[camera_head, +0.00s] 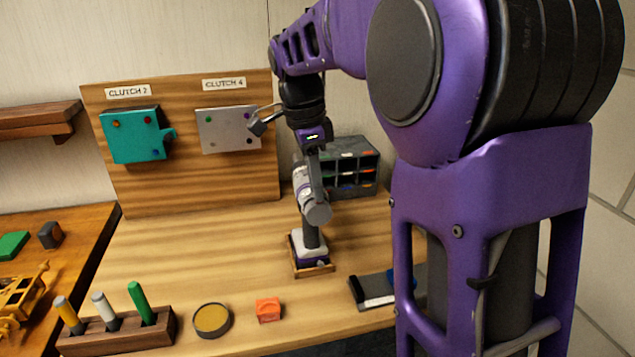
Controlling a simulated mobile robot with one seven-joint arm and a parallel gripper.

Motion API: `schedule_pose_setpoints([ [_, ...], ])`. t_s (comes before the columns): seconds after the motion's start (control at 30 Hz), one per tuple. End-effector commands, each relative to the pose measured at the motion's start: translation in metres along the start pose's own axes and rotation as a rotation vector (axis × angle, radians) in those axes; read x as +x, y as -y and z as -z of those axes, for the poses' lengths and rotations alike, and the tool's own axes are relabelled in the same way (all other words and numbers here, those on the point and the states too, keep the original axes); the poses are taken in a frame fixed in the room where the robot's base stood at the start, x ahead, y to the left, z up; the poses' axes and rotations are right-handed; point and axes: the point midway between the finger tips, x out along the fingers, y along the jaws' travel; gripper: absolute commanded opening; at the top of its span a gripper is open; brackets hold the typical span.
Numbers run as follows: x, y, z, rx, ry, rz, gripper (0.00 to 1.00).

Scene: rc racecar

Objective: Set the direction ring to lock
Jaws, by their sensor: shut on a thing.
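A tool shaped like a cordless driver (312,236) stands upright on the wooden table, with a grey upper body, a dark handle and a white and purple foot. Its foot sits in a small wooden holder (314,272). My gripper (309,183) reaches down from above and is shut on the upper part of the tool. The fingers and the tool's body overlap in this view. The direction ring and its markings cannot be made out, so its setting cannot be told.
Behind stands a wooden board (180,180) with a teal plate (135,137) under "CLUTCH 2" and a grey plate (225,133) under "CLUTCH 4". A grey bin rack (352,150) is behind right. A bit block (110,338), round tin (212,320) and orange block (268,309) line the front.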

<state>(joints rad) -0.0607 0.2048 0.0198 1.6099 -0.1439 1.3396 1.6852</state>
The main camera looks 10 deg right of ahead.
Motion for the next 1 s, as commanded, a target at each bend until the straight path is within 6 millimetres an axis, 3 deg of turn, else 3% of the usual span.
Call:
schedule_pose_setpoints([
  [0.23, 0.000, 0.000, 0.000, 0.000, 0.000, 0.001, 0.00],
  [0.27, 0.000, 0.000, 0.000, 0.000, 0.000, 0.001, 0.21],
  [0.43, 0.000, 0.000, 0.000, 0.000, 0.000, 0.000, 0.50],
  [0.77, -0.002, 0.000, 0.000, 0.000, 0.001, 0.001, 0.50],
  [0.87, -0.011, 0.000, 0.000, 0.000, 0.001, 0.001, 0.50],
  [1.0, -0.036, 0.001, 0.000, -0.001, 0.001, 0.004, 0.50],
])
